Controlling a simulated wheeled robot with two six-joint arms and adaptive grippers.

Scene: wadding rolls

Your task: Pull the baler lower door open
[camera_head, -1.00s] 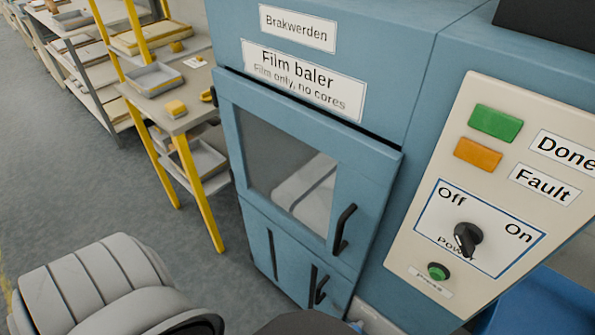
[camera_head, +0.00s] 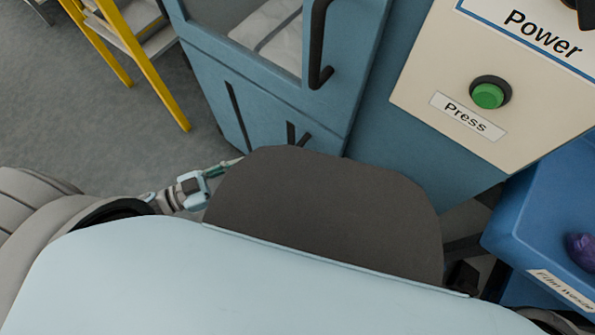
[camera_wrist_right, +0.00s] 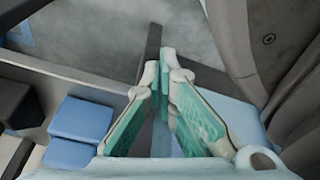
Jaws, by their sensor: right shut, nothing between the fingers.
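The baler's blue lower door (camera_head: 268,112) shows in the head view below the upper windowed door. It looks shut. Its dark handle (camera_head: 297,136) is partly hidden by a dark part of my own body. My left gripper (camera_head: 228,166) has teal fingers and reaches in from the left, just left of and below that handle. Its tips are partly covered, so contact and opening cannot be made out. My right gripper (camera_wrist_right: 166,64) shows in the right wrist view with its fingertips together and nothing between them.
The upper door's dark handle (camera_head: 319,50) juts out above. The control panel (camera_head: 440,70) with its green button (camera_head: 487,95) is to the right. A blue bin (camera_head: 530,215) holding something purple stands lower right. A yellow-legged rack (camera_head: 135,55) stands at upper left, with open floor before it.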

